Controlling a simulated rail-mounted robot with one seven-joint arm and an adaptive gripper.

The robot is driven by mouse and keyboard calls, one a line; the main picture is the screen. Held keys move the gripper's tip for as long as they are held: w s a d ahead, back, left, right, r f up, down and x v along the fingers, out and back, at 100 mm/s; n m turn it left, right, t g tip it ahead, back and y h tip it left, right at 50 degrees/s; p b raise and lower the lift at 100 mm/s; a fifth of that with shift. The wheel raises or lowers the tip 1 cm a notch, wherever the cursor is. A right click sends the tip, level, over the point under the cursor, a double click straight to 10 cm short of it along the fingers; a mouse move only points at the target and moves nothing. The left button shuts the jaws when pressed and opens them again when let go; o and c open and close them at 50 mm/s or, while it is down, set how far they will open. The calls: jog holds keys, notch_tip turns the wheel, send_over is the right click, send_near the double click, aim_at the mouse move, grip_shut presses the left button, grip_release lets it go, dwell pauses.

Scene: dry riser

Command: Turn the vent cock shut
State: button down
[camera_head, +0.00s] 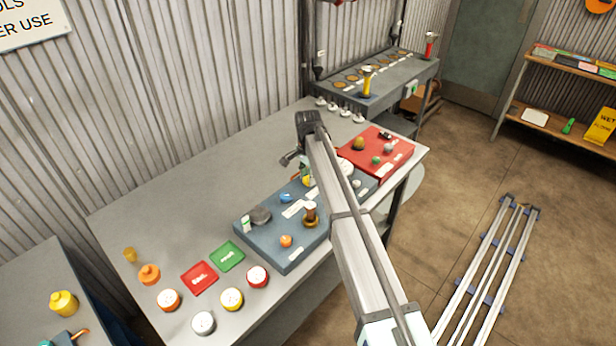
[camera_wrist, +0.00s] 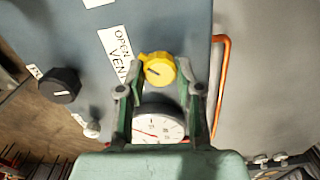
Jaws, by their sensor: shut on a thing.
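The vent cock is a yellow knob (camera_wrist: 158,68) with a dark line on its face, beside a white label (camera_wrist: 119,50) reading "OPEN" and "VENT". In the head view a bit of the yellow knob (camera_head: 307,181) shows on the blue-grey panel (camera_head: 265,235), mostly hidden by my arm. My gripper (camera_wrist: 158,88) has one finger on each side of the knob and is shut on it. It also shows in the head view (camera_head: 304,172), pointing down at the panel. The line on the knob slants; its exact setting is hard to tell.
A white-faced gauge (camera_wrist: 158,127) sits close to my fingers. A black knob (camera_wrist: 60,86) is to the left and an orange pipe (camera_wrist: 223,85) to the right. A red panel (camera_head: 385,153) stands beyond on the bench. The bench's back left (camera_head: 190,200) is clear.

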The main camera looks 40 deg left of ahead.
jog(key=shift+f+n, duration=0.1)
jog(key=shift+n, duration=0.2)
jog(key=n+b, duration=0.2)
jog(key=n, duration=0.1)
jog(key=shift+n, duration=0.4)
jog(key=n+b, duration=0.1)
jog(key=n, duration=0.3)
jog(key=shift+n+b, duration=0.3)
jog(key=shift+b, duration=0.1)
jog(key=n+b, duration=0.1)
jog(key=n, duration=0.7)
jog(key=shift+n+b, duration=0.3)
jog(key=shift+b, duration=0.1)
jog(key=shift+s, duration=0.1)
jog(key=c, duration=0.8)
grip_release()
jog(key=shift+o, duration=0.2)
